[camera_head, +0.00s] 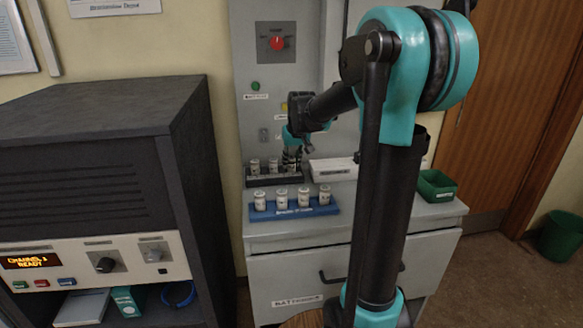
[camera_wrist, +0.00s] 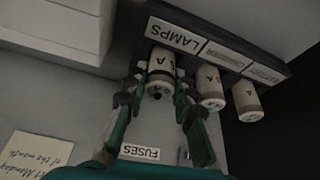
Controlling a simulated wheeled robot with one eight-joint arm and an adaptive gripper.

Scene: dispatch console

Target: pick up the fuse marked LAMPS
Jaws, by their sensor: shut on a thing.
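The fuse marked LAMPS (camera_wrist: 161,70) is a pale cylinder at the LAMPS label, at the left end of the dark rack (camera_wrist: 222,42) in the wrist view. My gripper (camera_wrist: 160,88) has one finger on each side of it and is shut on it. The frames do not show whether the fuse is clear of its seat. Two other fuses (camera_wrist: 210,88) (camera_wrist: 246,100) stand beside it at their own labels. In the head view my gripper (camera_head: 293,158) is at the right end of the dark rack (camera_head: 275,180); its fuse is mostly hidden there.
A blue rack (camera_head: 262,214) with several pale fuses stands in front on the grey cabinet. A white box (camera_head: 333,170) lies right of the dark rack, and a green bin (camera_head: 437,187) sits at the cabinet's right. A panel with a red knob (camera_head: 277,43) rises behind.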

